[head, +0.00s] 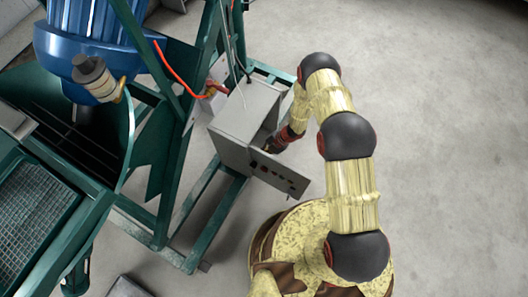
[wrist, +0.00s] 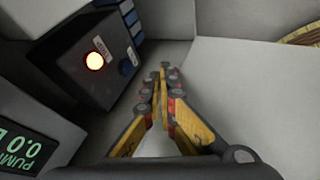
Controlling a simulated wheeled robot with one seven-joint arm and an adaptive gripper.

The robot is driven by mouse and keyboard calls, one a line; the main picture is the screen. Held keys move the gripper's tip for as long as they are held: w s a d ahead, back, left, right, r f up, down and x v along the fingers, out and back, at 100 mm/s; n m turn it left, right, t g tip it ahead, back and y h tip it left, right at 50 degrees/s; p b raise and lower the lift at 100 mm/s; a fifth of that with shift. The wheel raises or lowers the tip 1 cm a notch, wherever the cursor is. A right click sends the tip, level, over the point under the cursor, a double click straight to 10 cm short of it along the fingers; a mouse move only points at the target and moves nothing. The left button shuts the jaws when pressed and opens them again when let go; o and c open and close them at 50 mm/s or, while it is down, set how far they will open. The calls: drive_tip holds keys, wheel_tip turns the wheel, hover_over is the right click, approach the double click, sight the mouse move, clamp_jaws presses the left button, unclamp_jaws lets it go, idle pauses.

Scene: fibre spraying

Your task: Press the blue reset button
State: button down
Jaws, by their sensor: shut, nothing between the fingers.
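The blue button (wrist: 126,67) is a small dark blue round on a black control box (wrist: 88,82) in the wrist view, right of a lit, pale orange button (wrist: 95,61). Small labels sit by both buttons. My gripper (wrist: 161,70) is shut and empty, its fingertips to the right of the blue button; a gap shows between them in the picture. In the head view my gripper (head: 268,147) is at the opening of the grey cabinet (head: 245,117), and the blue button cannot be made out there.
The cabinet's door (head: 280,176) stands open, with small coloured controls on it. A green-lit display (wrist: 22,145) reading "PUMP" is at the lower left of the wrist view. Green machine framing (head: 185,150) stands left of the cabinet. The floor at right is clear.

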drive_tip(key=shift+w+a+f+b, duration=0.3)
drive_tip(key=shift+a+b, duration=0.05)
drive_tip(key=shift+a, duration=0.45)
drive_tip(key=shift+w+a+f+b, duration=0.3)
drive_tip(key=shift+a+f+b, duration=0.05)
drive_tip(key=shift+a, duration=0.5)
drive_tip(key=shift+w+a+f+b, duration=0.3)
drive_tip(key=shift+a+b, duration=0.05)
drive_tip(key=shift+a, duration=0.45)
drive_tip(key=shift+w+a, duration=0.1)
